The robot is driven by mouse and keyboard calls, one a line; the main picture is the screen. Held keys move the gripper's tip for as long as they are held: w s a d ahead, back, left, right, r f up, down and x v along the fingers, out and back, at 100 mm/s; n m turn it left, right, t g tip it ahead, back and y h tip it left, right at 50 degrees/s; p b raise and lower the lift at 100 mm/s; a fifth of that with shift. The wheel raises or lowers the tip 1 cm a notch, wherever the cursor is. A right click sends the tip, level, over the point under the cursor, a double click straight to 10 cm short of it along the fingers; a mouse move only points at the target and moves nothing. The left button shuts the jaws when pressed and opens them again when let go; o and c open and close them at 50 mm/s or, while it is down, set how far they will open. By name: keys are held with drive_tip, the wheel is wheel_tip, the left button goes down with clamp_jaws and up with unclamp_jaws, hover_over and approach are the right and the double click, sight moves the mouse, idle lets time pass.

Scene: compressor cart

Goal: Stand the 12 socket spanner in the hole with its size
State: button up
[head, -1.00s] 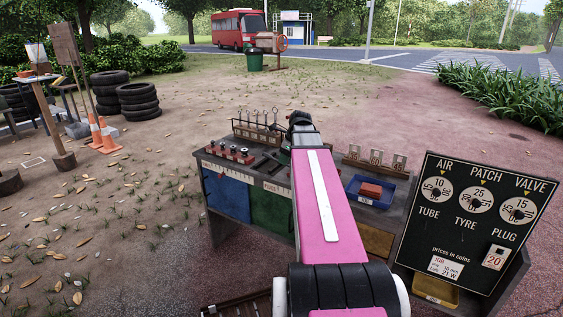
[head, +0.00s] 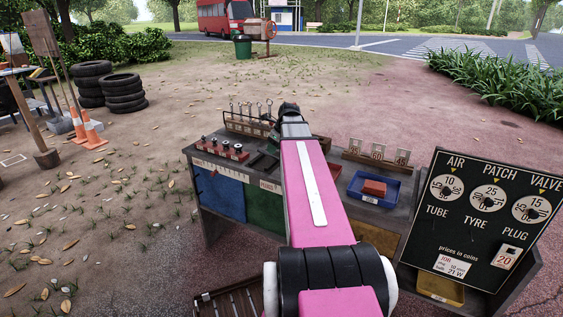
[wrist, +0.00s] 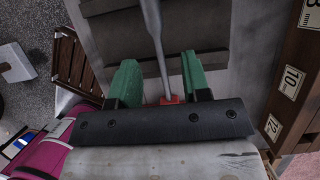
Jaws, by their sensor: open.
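In the wrist view my gripper (wrist: 160,62) has its two green fingers apart. A grey metal shaft (wrist: 155,40) runs between them, with a small red part (wrist: 170,99) at its near end, partly hidden by the gripper's palm. No size mark shows on this tool, and I cannot tell whether the fingers touch it. A brown wooden block (wrist: 272,88) at the right carries size labels, 10 and 12 among them; its holes are out of view. A rack with several upright ring-ended tools (head: 247,122) stands on the bench.
The bench (head: 203,152) also holds a red row of sockets (head: 226,150) and a blue tray (head: 390,195) with a red block. A black price board (head: 480,222) stands at the right end. A slatted wooden thing (head: 235,298) is low in front.

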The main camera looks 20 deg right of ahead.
sight(276, 158)
drive_tip(key=shift+x, duration=2.65)
clamp_jaws()
